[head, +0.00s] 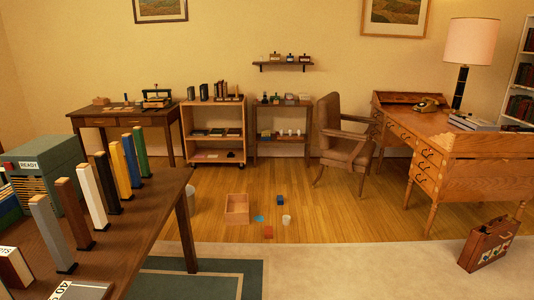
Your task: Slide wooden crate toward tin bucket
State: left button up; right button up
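The wooden crate (237,220) is an open, shallow, light-brown box on the wooden floor near the middle of the head view. A pale grey bucket-like container (191,198) stands to its left, partly hidden behind the dark table's edge and leg; it may be the tin bucket. A small whitish cup-shaped thing (286,222) stands to the right of the crate, apart from it. Neither gripper is in view, and nothing touches the crate from my side.
A blue block (280,201), a flat light-blue piece (259,219) and an orange-red block (268,232) lie right of the crate. A dark table (150,215) with upright coloured blocks fills the left. A brown armchair (342,140) stands behind right. Floor between crate and shelves is clear.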

aim_at(237, 209)
jog(key=i+u, duration=0.1)
jog(key=i, duration=3.45)
jog(key=i+j+z, duration=0.5)
jog(key=i+j, duration=0.75)
jog(key=i, duration=0.05)
